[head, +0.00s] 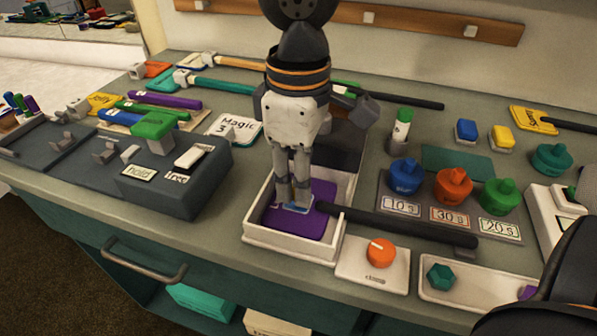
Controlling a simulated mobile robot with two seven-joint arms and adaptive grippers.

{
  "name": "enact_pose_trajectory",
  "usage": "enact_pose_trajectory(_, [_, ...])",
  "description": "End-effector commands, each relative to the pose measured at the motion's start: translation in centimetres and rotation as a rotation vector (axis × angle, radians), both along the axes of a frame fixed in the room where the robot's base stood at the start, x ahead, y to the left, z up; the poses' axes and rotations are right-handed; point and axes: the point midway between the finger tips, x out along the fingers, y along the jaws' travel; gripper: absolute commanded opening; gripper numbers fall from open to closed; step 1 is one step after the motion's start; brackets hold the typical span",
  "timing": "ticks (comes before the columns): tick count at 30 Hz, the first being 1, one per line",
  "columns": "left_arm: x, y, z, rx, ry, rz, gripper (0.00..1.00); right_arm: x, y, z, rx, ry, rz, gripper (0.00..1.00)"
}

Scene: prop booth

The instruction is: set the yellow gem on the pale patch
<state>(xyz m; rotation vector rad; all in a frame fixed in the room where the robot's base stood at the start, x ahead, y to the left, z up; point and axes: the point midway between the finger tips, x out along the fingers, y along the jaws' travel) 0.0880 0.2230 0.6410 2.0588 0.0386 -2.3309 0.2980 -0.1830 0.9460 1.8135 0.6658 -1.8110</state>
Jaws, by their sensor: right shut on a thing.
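My right gripper (294,203) points down into a white tray (249,234) with a purple pad (322,193) inside. A small yellow block (503,135) on a pale base stands at the back right, apart from the gripper. I cannot pick out a clear yellow gem or say which surface is the pale patch. My left gripper is out of view.
Blue (405,174), orange (453,186) and green (499,196) knobbed pieces stand right of the gripper. An orange dial (381,253) and a shallow tray (488,287) with a green gem (440,277) are in front.

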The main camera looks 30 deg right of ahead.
Motion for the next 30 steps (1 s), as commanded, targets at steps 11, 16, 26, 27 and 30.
enact_pose_trajectory(11, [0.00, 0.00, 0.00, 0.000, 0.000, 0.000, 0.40, -0.01, 0.00, -0.57, -0.001, 0.000, 0.001, 0.12])
enact_pose_trajectory(16, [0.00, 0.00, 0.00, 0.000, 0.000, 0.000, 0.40, -0.01, 0.00, -0.70, -0.001, -0.001, 0.001, 0.12])
enact_pose_trajectory(26, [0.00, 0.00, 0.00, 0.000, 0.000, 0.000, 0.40, -0.01, 0.00, -0.69, 0.000, 0.000, 0.001, 0.12])
enact_pose_trajectory(27, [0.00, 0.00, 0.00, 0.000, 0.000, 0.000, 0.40, -0.01, 0.00, -0.71, 0.000, 0.000, 0.001, 0.12])
enact_pose_trajectory(30, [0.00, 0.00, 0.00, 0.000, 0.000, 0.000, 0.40, -0.02, -0.01, -0.81, -0.001, 0.000, 0.001, 0.12])
